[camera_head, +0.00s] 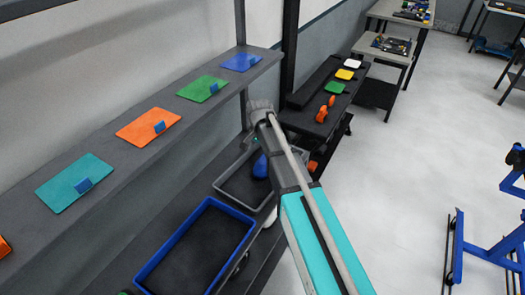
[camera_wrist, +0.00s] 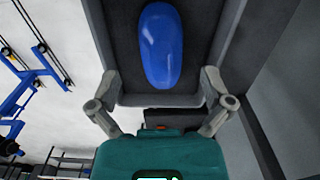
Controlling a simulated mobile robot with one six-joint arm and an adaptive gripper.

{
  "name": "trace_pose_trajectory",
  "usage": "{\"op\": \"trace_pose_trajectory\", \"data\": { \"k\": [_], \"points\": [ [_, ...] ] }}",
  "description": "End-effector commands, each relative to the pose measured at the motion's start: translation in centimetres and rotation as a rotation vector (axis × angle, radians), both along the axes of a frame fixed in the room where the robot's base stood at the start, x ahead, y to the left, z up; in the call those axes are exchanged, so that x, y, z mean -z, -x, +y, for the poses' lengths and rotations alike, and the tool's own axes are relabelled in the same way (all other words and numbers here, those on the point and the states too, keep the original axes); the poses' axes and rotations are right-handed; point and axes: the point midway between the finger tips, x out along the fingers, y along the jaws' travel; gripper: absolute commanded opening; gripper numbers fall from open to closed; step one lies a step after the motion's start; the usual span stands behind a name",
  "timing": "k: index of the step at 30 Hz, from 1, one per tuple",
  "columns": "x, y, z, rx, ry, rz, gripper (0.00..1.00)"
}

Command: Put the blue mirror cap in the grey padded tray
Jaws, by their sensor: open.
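The blue mirror cap (camera_head: 260,167) is a smooth rounded oblong shell. It lies inside the grey padded tray (camera_head: 222,191), on its dark lining, and my arm partly covers the tray in the head view. In the wrist view the cap (camera_wrist: 161,45) lies lengthwise in the tray (camera_wrist: 228,32), with the tray's near edge below it. My gripper (camera_wrist: 161,88) is open and empty, its fingers spread on either side of the tray's near edge, apart from the cap. In the head view my arm mostly hides the gripper.
A blue-rimmed tray (camera_head: 165,258) with a dark, empty-looking floor stands in front of the grey tray. A shelf (camera_head: 105,150) with coloured mats runs along the left wall. A dark bench (camera_head: 308,120) with orange pieces stands beyond. The floor at right is open up to a blue stand (camera_head: 485,250).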

Motion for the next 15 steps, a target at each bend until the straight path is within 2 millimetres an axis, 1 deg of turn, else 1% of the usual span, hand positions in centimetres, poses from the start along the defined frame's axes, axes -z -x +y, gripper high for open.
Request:
{"op": "trace_pose_trajectory", "data": {
  "k": [11,15],
  "points": [
    [0.01,0.00,0.00,0.000,0.000,0.000,1.00],
    [0.01,0.62,-0.51,-0.012,0.000,0.000,1.00]
  ]
}}
